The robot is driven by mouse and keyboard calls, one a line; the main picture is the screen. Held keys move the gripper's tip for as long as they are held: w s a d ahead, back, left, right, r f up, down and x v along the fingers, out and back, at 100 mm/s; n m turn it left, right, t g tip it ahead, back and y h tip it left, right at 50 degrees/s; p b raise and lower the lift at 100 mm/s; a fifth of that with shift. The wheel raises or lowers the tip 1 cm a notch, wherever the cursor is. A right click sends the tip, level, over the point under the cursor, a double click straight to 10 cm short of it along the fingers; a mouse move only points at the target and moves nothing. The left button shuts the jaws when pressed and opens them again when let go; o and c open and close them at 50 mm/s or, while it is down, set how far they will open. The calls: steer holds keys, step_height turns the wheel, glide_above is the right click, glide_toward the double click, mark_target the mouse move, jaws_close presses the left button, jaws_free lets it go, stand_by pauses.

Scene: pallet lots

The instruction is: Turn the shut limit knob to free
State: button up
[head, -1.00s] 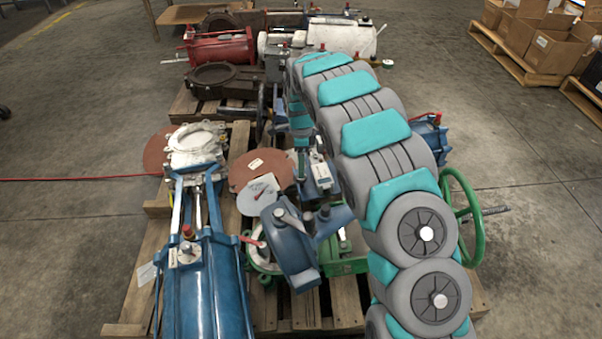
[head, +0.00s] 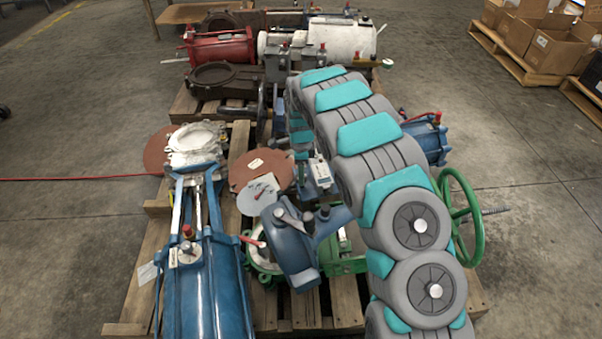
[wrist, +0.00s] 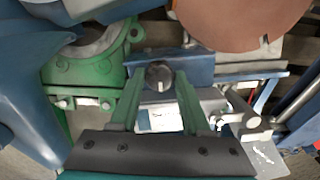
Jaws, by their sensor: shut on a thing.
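In the wrist view, a small dark round knob (wrist: 158,76) with a light mark on its face sits on the front of a blue housing (wrist: 202,66). The two green fingers of my gripper (wrist: 158,82) are closed on the knob from left and right. I cannot read which setting its mark points to. In the head view, my arm covers the knob and the fingertips.
Blue valve bodies crowd the pallet, with a blue actuator (head: 290,245) and a long blue cylinder (head: 205,290) close by. A rust-brown disc (wrist: 240,22) is just beyond the knob. A green handwheel (head: 476,218) stands right of my arm.

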jaws_close()
